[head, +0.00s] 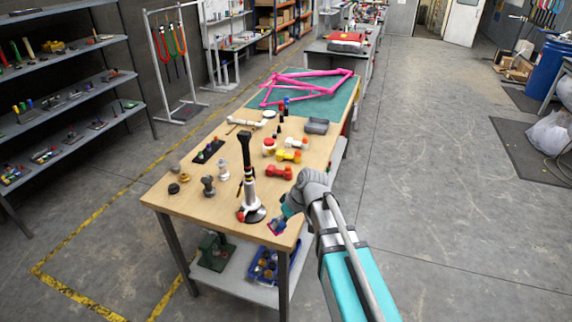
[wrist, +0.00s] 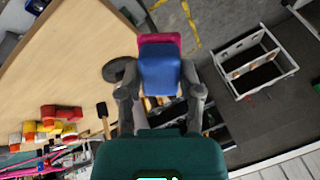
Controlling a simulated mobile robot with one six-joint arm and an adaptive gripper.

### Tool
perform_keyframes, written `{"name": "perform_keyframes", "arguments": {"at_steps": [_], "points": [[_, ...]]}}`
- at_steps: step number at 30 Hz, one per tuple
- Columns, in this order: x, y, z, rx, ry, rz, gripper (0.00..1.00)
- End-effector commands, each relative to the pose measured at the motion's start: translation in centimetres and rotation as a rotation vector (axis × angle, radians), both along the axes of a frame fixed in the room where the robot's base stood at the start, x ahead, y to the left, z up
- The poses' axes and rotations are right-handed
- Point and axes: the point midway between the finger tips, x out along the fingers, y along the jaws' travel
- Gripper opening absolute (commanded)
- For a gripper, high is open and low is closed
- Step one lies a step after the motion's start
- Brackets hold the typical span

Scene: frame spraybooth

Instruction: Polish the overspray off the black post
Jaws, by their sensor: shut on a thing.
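The black post (head: 246,152) stands upright near the front of the wooden table. Its lower part is pale, and it rises from a round dark base (head: 251,213). My gripper (head: 283,213) is at the table's front right corner, to the right of the base and apart from the post. It is shut on a blue block with a pink-red end (head: 277,227). In the wrist view the blue block (wrist: 160,68) sits between the fingers, pink-red end pointing away. A dark disc beside it is partly hidden. I cannot make out overspray on the post.
A pink bike frame (head: 305,86) lies on the green mat farther back. A blue crate (head: 259,277) sits on the lower shelf.

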Motion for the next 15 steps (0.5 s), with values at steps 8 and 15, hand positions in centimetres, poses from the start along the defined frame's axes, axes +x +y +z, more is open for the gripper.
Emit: {"name": "perform_keyframes", "arguments": {"at_steps": [8,15], "points": [[3.7,1.6,2.3,0.317,-0.021,-0.058,0.09],[7.0,2.2,5.5,0.59,-0.058,-0.123,0.09]]}}
